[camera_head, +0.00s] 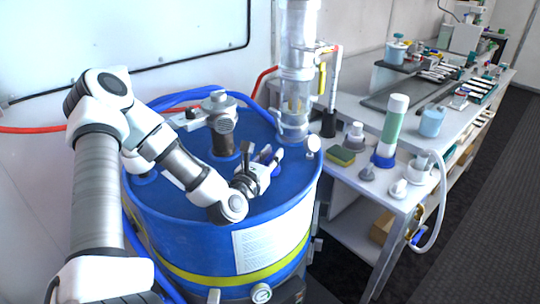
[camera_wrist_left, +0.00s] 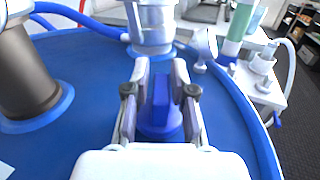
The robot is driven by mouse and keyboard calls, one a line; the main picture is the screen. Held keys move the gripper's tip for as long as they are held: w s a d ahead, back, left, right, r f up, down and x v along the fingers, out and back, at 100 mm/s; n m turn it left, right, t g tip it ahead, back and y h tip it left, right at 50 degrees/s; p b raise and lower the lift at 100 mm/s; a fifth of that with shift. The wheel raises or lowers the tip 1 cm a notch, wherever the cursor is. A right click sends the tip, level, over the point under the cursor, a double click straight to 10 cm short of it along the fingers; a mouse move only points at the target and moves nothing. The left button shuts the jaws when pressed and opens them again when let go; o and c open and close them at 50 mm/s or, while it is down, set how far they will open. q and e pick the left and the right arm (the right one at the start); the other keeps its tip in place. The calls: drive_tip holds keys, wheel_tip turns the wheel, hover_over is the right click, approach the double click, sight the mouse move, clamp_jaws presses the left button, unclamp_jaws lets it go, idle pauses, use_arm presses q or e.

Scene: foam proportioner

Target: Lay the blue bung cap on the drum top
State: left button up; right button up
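The blue bung cap (camera_wrist_left: 160,118) has a round base and an upright raised grip. In the left wrist view it sits between the two fingers of my left gripper (camera_wrist_left: 160,72), which appear closed against its sides. In the head view my left gripper (camera_head: 266,160) is low over the blue drum top (camera_head: 281,196), and a bit of the cap (camera_head: 265,153) shows between the fingers. The cap's underside is hidden, so I cannot tell whether it touches the drum. My right gripper is in neither view.
A grey metal fitting (camera_head: 221,125) rises from the drum behind the gripper. A clear cylinder (camera_head: 297,75) stands at the drum's back right. The bench (camera_head: 405,165) on the right carries a green tube (camera_head: 392,120) and several containers. The drum's front top is bare.

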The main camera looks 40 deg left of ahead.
sight(267, 162)
use_arm(q)
drive_tip(key=shift+s+d+f, duration=0.1)
drive_tip(key=shift+s+f, duration=0.05)
drive_tip(key=shift+f, duration=0.35)
drive_tip(key=shift+s+f, duration=0.15)
drive_tip(key=shift+f, duration=0.3)
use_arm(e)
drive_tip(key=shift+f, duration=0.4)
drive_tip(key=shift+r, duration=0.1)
use_arm(q)
drive_tip(key=shift+w+r+p, duration=0.2)
drive_tip(key=shift+r+p, duration=0.65)
drive_tip(key=shift+p, duration=0.35)
drive_tip(key=shift+s+d+f+b, duration=0.25)
drive_tip(key=shift+s+f+b, duration=0.15)
drive_tip(key=shift+s+f, duration=0.2)
drive_tip(key=shift+v, duration=0.75)
drive_tip(key=s+p, duration=0.1)
drive_tip(key=s+d+r+p, duration=0.1)
drive_tip(key=s+p, duration=0.1)
drive_tip(key=s, duration=0.1)
drive_tip(key=shift+d+r+p, duration=0.15)
drive_tip(key=shift+d+p, duration=0.05)
drive_tip(key=shift+p, duration=0.1)
drive_tip(key=shift+s, duration=0.15)
drive_tip(key=shift+a, duration=0.1)
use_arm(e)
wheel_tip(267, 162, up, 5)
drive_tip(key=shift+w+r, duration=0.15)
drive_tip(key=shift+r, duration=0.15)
